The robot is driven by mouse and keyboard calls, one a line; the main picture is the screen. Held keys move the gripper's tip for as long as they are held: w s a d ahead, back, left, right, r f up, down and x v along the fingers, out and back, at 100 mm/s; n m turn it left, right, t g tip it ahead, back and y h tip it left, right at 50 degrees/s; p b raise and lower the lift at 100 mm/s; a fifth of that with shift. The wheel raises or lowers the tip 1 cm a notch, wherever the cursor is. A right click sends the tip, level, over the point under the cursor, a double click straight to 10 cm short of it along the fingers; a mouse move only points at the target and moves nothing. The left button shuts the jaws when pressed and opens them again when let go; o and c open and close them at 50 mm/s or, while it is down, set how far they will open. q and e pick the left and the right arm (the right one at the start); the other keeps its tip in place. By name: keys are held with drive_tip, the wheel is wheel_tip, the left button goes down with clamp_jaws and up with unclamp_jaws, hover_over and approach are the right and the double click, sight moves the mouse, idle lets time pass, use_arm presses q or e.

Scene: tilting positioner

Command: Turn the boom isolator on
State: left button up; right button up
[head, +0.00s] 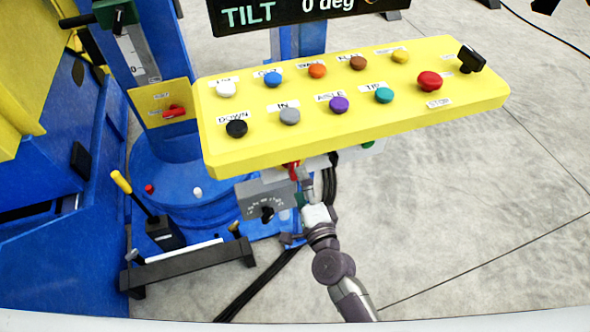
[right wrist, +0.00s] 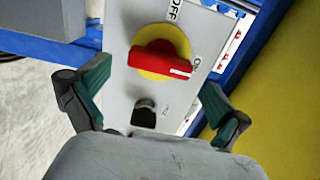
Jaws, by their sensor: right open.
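A red rotary handle on a round yellow disc (right wrist: 160,58) sits on a grey panel in the right wrist view. The panel is marked OFF above the handle and ON at its right. The handle lies nearly crosswise, its white mark at the right end, close to the ON label. My right gripper (right wrist: 156,78) is open, its fingers on either side of the handle, apart from it. In the head view my right gripper (head: 304,182) is under the yellow pendant, partly hidden, with a bit of red beside it. No readable label says boom. My left gripper is out of view.
The yellow button pendant (head: 350,130) overhangs my right gripper. A red switch on a yellow plate (head: 160,97) is on the blue column at left. A grey box (head: 262,200) is just left of my gripper. A keyhole-like fitting (right wrist: 145,110) is below the handle. Floor at right is clear.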

drive_tip(key=v, duration=0.7)
drive_tip(key=shift+s, duration=0.1)
